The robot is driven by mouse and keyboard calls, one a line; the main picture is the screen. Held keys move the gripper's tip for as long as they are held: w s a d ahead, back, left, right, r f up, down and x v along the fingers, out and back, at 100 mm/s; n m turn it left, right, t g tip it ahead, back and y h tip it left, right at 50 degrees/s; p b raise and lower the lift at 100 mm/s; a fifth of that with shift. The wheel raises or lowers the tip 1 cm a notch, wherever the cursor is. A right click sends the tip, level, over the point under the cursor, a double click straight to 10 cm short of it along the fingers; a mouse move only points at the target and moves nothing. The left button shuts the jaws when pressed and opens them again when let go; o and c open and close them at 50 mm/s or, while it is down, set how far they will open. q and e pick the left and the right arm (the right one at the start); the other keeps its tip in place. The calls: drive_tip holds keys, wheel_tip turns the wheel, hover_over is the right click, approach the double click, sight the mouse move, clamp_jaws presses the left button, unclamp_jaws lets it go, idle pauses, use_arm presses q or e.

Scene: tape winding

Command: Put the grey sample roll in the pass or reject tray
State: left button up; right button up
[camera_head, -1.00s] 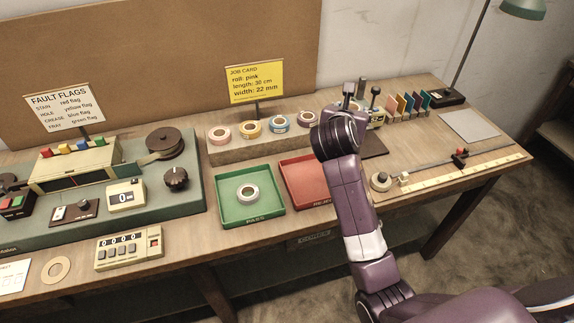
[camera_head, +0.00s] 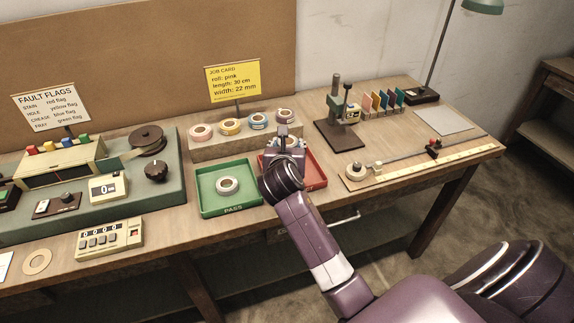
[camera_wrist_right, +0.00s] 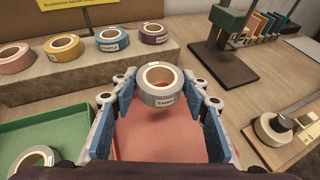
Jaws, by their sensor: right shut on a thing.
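The grey sample roll (camera_wrist_right: 160,86), labelled SAMPLE, is upright between the blue finger pads of my right gripper (camera_wrist_right: 160,95) in the right wrist view. My right gripper (camera_head: 284,133) is shut on it, above the back part of the red reject tray (camera_wrist_right: 160,140); the red tray (camera_head: 316,176) is partly hidden by my arm in the head view. I cannot make out the held roll there. The green pass tray (camera_head: 210,208) is just left and holds a white-grey roll (camera_head: 227,185). My left gripper is not in view.
A raised shelf (camera_head: 222,148) with pink, yellow, blue and purple rolls stands behind the trays. A green press (camera_head: 335,100) and a measuring ruler (camera_head: 440,164) are to the right. The winding machine (camera_head: 150,195) is left.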

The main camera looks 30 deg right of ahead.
wheel_tip(320, 180, down, 2)
drive_tip(key=shift+f, duration=0.6)
wheel_tip(320, 180, down, 4)
drive_tip(key=shift+r+b, duration=0.25)
drive_tip(key=shift+b, duration=0.2)
drive_tip(key=shift+f, duration=0.1)
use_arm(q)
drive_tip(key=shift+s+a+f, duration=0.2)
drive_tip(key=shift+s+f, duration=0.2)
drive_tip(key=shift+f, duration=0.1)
use_arm(e)
drive_tip(key=shift+f, duration=0.1)
drive_tip(key=o, duration=0.7)
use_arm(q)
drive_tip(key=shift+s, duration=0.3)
use_arm(e)
drive_tip(key=o, duration=0.3)
